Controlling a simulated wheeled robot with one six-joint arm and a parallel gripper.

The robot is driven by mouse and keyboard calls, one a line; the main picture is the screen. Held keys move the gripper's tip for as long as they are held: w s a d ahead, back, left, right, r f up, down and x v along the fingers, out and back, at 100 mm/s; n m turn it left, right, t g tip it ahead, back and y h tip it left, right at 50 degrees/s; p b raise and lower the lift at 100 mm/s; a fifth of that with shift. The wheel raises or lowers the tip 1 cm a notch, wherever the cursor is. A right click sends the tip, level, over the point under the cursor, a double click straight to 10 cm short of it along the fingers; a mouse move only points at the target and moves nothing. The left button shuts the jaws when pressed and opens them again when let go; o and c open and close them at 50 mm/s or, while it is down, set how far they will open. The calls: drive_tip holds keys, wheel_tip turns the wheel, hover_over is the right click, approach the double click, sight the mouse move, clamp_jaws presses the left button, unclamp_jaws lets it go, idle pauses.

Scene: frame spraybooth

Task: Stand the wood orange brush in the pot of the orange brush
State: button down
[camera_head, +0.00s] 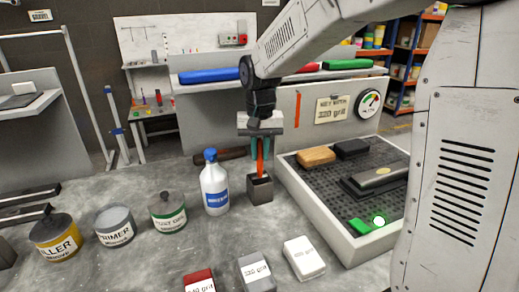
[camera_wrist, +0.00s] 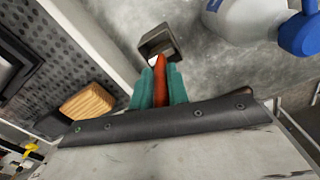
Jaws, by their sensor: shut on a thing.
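The orange brush (camera_head: 260,158) is upright between the teal fingers of my gripper (camera_head: 260,167), which is shut on it. A small grey square pot (camera_head: 260,192) stands on the bench directly below. The brush's lower end is at the pot's mouth; how far it reaches inside is unclear. In the wrist view the brush (camera_wrist: 160,88) points at the pot (camera_wrist: 148,47), with a pale tip at the near rim, and my gripper (camera_wrist: 159,80) is apart from the pot. The pot's label or colour mark does not show.
A white bottle (camera_head: 215,188) with a blue cap stands left of the pot. A perforated tray (camera_head: 352,253) with sanding blocks is close on the right. A dark handled thing (camera_head: 233,154) lies behind. Tins stand left and grit blocks (camera_head: 304,258) in front.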

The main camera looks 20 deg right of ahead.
drive_tip(key=c, duration=1.3)
unclamp_jaws()
wheel_tip(320, 180, up, 8)
drive_tip(key=shift+f, duration=0.1)
drive_tip(key=s+d+f+n, duration=0.1)
drive_tip(key=s, duration=0.8)
drive_tip(key=s+d+f+n+t, duration=0.1)
drive_tip(key=s, duration=0.9)
drive_tip(key=s+d+f+n, duration=0.1)
drive_tip(key=s, duration=0.9)
drive_tip(key=shift+s+n, duration=0.25)
drive_tip(key=shift+n, duration=0.05)
